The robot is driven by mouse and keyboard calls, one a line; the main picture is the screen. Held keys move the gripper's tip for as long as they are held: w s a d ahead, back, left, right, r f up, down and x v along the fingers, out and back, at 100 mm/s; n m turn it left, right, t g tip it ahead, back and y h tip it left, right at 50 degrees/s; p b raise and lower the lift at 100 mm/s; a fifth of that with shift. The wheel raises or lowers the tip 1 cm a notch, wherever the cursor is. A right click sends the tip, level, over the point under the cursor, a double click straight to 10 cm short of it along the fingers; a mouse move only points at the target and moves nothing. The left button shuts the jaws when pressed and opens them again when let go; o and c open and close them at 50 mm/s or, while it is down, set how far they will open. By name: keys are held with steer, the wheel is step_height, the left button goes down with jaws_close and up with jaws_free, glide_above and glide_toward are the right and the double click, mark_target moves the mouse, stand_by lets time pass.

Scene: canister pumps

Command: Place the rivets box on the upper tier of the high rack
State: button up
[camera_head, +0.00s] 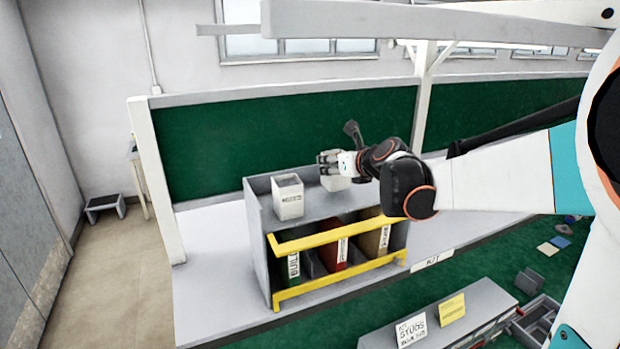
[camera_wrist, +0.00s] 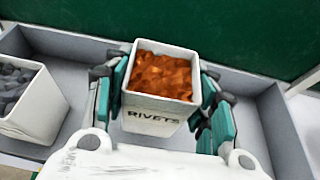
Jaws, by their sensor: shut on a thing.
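The white rivets box (camera_wrist: 158,108), filled with orange-brown pieces and labelled RIVETS, is upright in the middle of the wrist view. My gripper (camera_wrist: 163,92) is shut on it, with teal-and-black fingers along its left and right sides. In the head view the box (camera_head: 335,184) shows partly below my gripper (camera_head: 330,163), over the right part of the grey upper tier of the high rack (camera_head: 325,207). I cannot tell whether its base touches the tier. The tier's raised edge (camera_wrist: 288,125) shows in the wrist view.
Another white box (camera_head: 288,199) with grey contents stands on the left of the upper tier, apart from the rivets box. Green, red and yellow bins sit below, behind yellow rails (camera_head: 335,235). A green panel (camera_head: 280,140) rises behind. A lower grey unit (camera_head: 480,300) stands in front.

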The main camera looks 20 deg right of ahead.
steer(key=shift+f+b, duration=0.7)
steer(key=shift+f, duration=0.75)
steer(key=shift+f, duration=0.15)
steer(key=o, duration=1.2)
steer(key=shift+o, duration=0.2)
